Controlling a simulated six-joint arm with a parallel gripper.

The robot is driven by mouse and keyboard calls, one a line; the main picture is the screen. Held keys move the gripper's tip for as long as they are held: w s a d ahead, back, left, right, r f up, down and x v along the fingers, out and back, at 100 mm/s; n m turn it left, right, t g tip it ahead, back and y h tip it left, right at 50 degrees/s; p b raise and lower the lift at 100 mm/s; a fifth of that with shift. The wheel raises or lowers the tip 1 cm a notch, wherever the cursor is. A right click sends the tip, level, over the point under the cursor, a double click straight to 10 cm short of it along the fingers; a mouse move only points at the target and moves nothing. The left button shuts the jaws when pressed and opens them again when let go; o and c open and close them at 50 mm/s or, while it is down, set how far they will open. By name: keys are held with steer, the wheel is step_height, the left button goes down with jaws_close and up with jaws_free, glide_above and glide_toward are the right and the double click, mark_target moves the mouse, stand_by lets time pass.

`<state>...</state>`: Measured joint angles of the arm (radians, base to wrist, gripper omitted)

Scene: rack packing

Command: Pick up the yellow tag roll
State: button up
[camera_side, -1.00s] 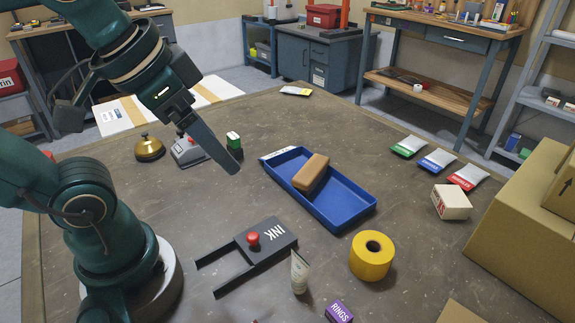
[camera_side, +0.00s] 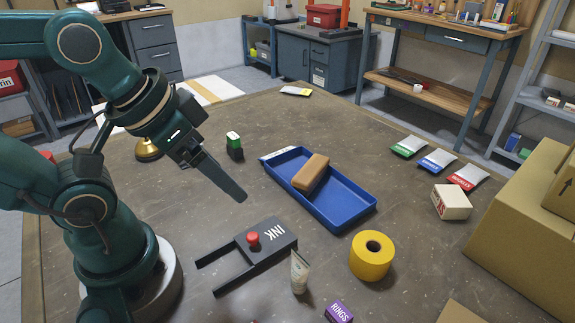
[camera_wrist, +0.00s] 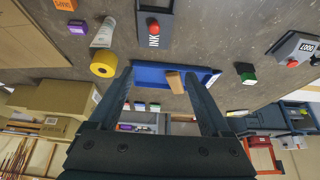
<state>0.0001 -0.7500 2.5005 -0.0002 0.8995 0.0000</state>
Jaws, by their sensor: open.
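The yellow tag roll (camera_side: 371,255) stands on the table at the front right, its dark centre hole facing up. It also shows at upper left in the wrist view (camera_wrist: 103,64). My gripper (camera_side: 240,196) is in the air left of the blue tray, well away from the roll. In the wrist view its two fingers (camera_wrist: 163,88) are spread apart with nothing held between them; the tray and its tan block show beyond them.
The blue tray (camera_side: 357,207) holds a tan block (camera_side: 311,173). A black INK stand (camera_side: 275,238) with a red knob and a pale tube (camera_side: 299,272) are left of the roll. A purple RINGS box (camera_side: 338,312) is in front. Cardboard boxes (camera_side: 520,240) fill the right edge.

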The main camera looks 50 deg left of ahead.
stand_by(0.4)
steer(key=shift+o, duration=1.4)
steer(key=shift+r, duration=0.1)
